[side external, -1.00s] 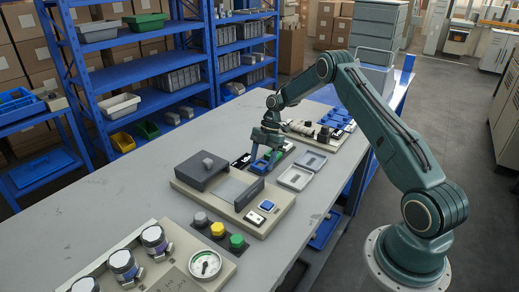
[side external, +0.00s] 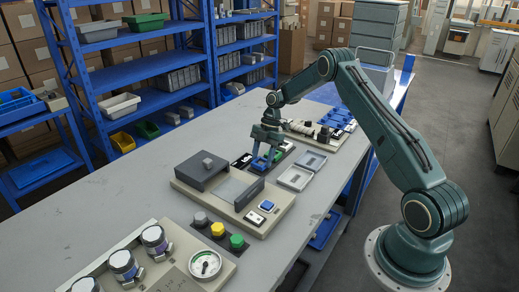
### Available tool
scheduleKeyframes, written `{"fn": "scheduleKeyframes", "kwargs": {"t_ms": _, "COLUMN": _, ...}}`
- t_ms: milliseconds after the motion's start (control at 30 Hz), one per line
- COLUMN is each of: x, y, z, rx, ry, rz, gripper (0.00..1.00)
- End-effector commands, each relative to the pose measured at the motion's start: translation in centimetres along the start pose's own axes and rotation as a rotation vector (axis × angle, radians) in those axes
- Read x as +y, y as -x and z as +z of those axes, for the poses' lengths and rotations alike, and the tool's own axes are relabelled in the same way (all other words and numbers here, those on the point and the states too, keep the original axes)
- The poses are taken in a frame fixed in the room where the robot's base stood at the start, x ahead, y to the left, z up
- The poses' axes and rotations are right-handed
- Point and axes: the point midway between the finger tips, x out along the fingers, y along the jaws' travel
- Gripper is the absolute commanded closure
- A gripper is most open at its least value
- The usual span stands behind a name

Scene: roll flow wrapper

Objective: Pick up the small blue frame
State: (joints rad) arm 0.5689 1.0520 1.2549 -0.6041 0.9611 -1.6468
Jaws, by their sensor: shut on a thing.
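The small blue frame (side external: 261,160) hangs upright below my gripper (side external: 266,146), near the middle of the table. My gripper points down and is shut on its upper edge. The frame is just above or at the dark tray behind the grey machine; at this size I cannot tell whether its lower edge is clear. The fingertips are small and partly merge with the frame.
A beige-based grey machine (side external: 203,170) with an upright dark plate (side external: 250,193) stands just in front. Two grey trays (side external: 294,178) lie to the right.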

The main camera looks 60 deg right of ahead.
Motion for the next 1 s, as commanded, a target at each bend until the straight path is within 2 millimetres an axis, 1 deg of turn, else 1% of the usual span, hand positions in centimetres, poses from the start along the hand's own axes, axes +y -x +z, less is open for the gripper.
{"fn": "scheduleKeyframes", "kwargs": {"t_ms": 167, "x": 0.0, "y": 2.1, "z": -0.8, "rx": -0.001, "ry": 0.001, "rz": 0.002, "gripper": 0.75}}
{"fn": "scheduleKeyframes", "kwargs": {"t_ms": 400, "x": 0.0, "y": 5.5, "z": -2.2, "rx": -0.001, "ry": 0.0, "rz": 0.002, "gripper": 0.75}}
{"fn": "scheduleKeyframes", "kwargs": {"t_ms": 600, "x": 0.0, "y": 7.6, "z": -3.1, "rx": 0.0, "ry": -0.001, "rz": 0.001, "gripper": 0.75}}
{"fn": "scheduleKeyframes", "kwargs": {"t_ms": 767, "x": 0.0, "y": 8.3, "z": -3.4, "rx": 0.0, "ry": -0.001, "rz": 0.001, "gripper": 0.75}}
{"fn": "scheduleKeyframes", "kwargs": {"t_ms": 1000, "x": 0.0, "y": 8.4, "z": -3.5, "rx": 0.0, "ry": -0.001, "rz": 0.0, "gripper": 0.75}}
